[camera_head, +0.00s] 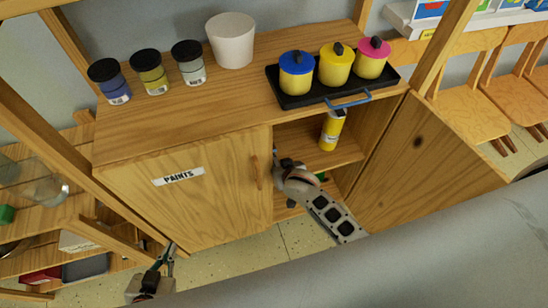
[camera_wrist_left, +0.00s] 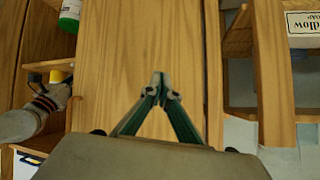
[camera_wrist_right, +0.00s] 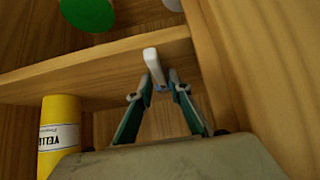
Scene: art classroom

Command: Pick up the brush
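No brush can be clearly made out in any view. My right gripper (camera_wrist_right: 160,80) reaches into the open side of the wooden cabinet (camera_head: 190,215). Its fingers are close together, with a small pale piece (camera_wrist_right: 151,62) at the tips and a bit of blue below it. I cannot tell whether that piece is part of a brush or of a finger. In the head view my right wrist hides the fingertips. My left gripper (camera_wrist_left: 162,85) is shut and empty in front of the closed cabinet door; it also shows at the bottom left of the head view (camera_head: 168,258).
A yellow bottle (camera_head: 332,130) stands on the cabinet shelf beside my right gripper. The open door (camera_head: 425,165) stands at the right. On top are several paint jars (camera_head: 150,75), a white pot (camera_head: 231,42) and a black tray (camera_head: 293,101) of lidded yellow pots.

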